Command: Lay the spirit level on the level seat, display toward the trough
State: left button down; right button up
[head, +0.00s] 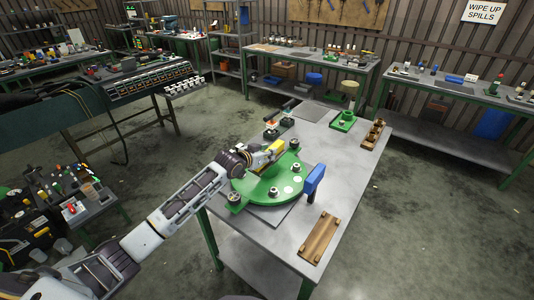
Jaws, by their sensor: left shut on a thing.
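My left gripper (266,158) reaches in over the green disc-shaped fixture (262,188) on the near workbench. It is shut on a yellow, bar-like thing (277,146), which looks like the spirit level. The gripper hides part of it, and its display cannot be made out. The yellow thing is over the back part of the green fixture; whether it touches anything is too small to tell. I cannot clearly pick out the level seat or the trough. My right gripper is not in view.
A blue upright piece (315,179) stands right of the fixture. A wooden board (320,237) lies near the front right edge, and a wooden rack (375,135) sits at the back right. A green stand (343,121) is behind. The bench's middle right is clear.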

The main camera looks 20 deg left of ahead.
pick_arm(q)
jog(key=c, duration=1.1)
grip_release()
jog(key=shift+f, duration=0.1)
jog(key=shift+s, duration=0.1)
jog(key=shift+r+b+v, duration=0.2)
jog(key=shift+b+v, duration=0.2)
jog(key=shift+v, duration=5.6)
